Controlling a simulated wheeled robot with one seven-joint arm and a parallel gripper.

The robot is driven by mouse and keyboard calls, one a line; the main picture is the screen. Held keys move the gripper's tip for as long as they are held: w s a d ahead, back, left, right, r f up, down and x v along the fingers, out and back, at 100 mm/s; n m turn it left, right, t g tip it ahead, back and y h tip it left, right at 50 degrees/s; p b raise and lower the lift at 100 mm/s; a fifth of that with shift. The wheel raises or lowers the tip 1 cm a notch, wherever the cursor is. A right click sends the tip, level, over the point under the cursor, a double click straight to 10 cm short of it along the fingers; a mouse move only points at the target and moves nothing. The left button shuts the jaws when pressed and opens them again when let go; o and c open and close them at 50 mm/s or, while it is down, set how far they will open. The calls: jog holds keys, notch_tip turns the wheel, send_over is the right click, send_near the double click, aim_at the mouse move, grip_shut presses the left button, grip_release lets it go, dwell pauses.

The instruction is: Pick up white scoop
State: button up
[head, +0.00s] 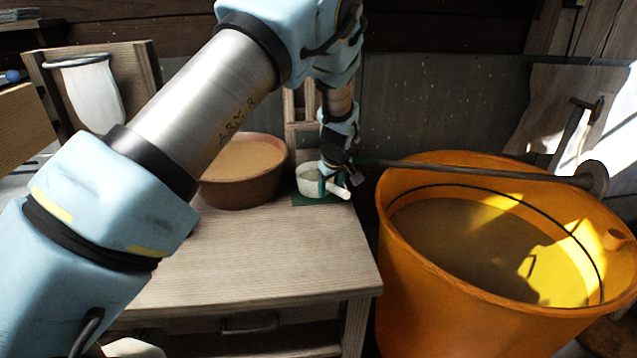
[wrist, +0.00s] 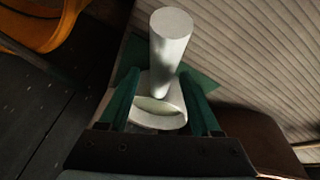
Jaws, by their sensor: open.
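The white scoop (head: 309,181) sits on a green mat (head: 322,200) at the far right corner of the wooden table. In the wrist view the scoop's thick white handle (wrist: 170,52) points up and away, and its round cup (wrist: 158,112) lies between the fingers. My gripper (head: 330,176) is above and around the scoop. In the wrist view my gripper (wrist: 164,95) shows two green fingers apart, one on each side of the cup. Whether either finger touches the scoop I cannot tell. The far side of the cup is partly hidden by the gripper in the head view.
A brown bowl (head: 241,172) of tan material stands left of the scoop. A large orange bucket (head: 402,283) with liquid is right of the table, a long rod (head: 465,170) lying across it. The table front (head: 258,262) is clear. A wooden frame stands behind.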

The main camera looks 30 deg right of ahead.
jog(key=shift+w+f, duration=0.2)
jog(key=shift+f, duration=0.2)
grip_shut()
jog(key=shift+d, duration=0.1)
dwell(0.4)
